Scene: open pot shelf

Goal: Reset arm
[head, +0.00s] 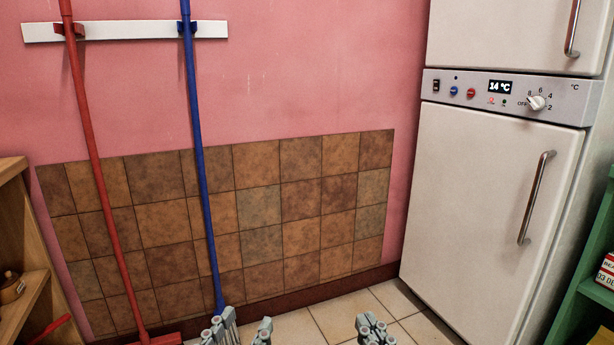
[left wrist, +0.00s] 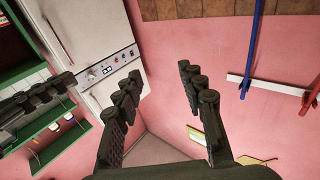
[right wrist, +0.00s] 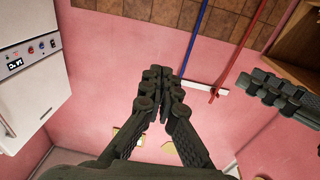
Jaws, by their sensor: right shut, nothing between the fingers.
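My left gripper (head: 242,330) shows at the bottom of the head view with its two fingers apart and nothing between them. In the left wrist view its fingers (left wrist: 163,88) are open and empty. My right gripper (head: 375,328) is to the right of it at the bottom edge, with its fingers together. In the right wrist view its fingertips (right wrist: 161,80) meet and hold nothing. Each wrist view also shows part of the other gripper at its side. Most of both arms is out of the head view.
A white fridge (head: 480,200) stands at the right, beside a green shelf (head: 582,305). A wooden shelf (head: 25,240) is at the left. A red-handled broom (head: 96,180) and a blue pole (head: 198,140) hang from a white rail (head: 125,30) on the pink wall. Tiled floor shows below.

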